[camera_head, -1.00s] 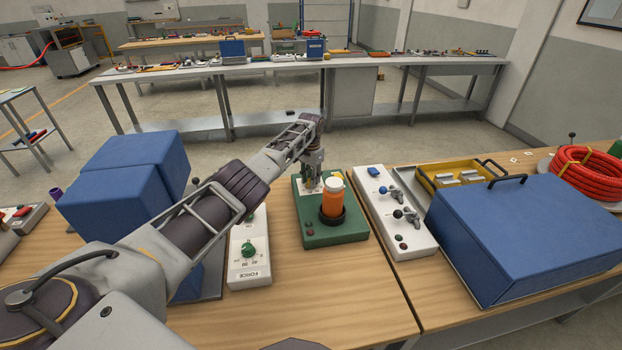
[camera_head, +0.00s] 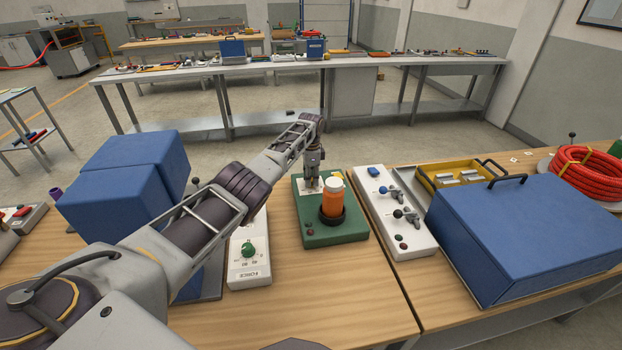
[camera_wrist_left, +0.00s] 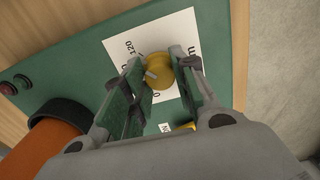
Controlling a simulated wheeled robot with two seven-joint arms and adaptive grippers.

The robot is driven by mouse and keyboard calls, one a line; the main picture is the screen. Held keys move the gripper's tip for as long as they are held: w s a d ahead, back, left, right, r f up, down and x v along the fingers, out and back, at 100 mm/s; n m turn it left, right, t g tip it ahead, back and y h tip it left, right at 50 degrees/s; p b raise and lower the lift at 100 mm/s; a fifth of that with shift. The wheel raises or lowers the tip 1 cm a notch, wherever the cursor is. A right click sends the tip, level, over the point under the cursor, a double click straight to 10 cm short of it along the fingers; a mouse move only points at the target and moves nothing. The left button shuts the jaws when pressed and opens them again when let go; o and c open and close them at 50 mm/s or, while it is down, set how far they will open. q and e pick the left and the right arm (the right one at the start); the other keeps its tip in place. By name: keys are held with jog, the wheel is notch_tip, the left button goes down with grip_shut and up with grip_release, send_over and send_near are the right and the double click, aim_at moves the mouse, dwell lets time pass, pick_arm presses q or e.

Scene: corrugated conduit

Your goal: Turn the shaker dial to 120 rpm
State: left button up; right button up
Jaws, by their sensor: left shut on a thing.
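The green shaker (camera_head: 330,236) stands on the wooden table, with an orange bottle with a white cap (camera_head: 333,198) upright in its black holder. My left gripper (camera_head: 313,187) points down at the white label plate (camera_head: 303,204) behind the bottle. In the left wrist view, its fingers (camera_wrist_left: 158,62) are shut on the yellow dial (camera_wrist_left: 160,78), one on each side. A pale pointer mark shows on the dial's left side. The printed "120" (camera_wrist_left: 129,48) lies up and left of the dial; other markings are partly hidden by the fingers. My right gripper is not in view.
A white FORCE box with a green knob (camera_head: 249,250) stands left of the shaker. A white switch box (camera_head: 395,212) and a large blue case (camera_head: 525,235) stand to the right. Bare tabletop (camera_head: 320,300) lies in front of the shaker.

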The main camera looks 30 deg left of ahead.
pick_arm(q)
jog(key=shift+m, duration=0.5)
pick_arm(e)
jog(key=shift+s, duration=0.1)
pick_arm(q)
jog(key=o, duration=1.1)
jog(key=shift+c, duration=0.2)
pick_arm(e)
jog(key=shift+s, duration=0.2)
pick_arm(q)
notch_tip(320, 180, up, 12)
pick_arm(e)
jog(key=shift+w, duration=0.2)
pick_arm(q)
jog(key=shift+r, duration=0.15)
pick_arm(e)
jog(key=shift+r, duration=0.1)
pick_arm(q)
notch_tip(320, 180, up, 9)
jog(key=p, duration=0.9)
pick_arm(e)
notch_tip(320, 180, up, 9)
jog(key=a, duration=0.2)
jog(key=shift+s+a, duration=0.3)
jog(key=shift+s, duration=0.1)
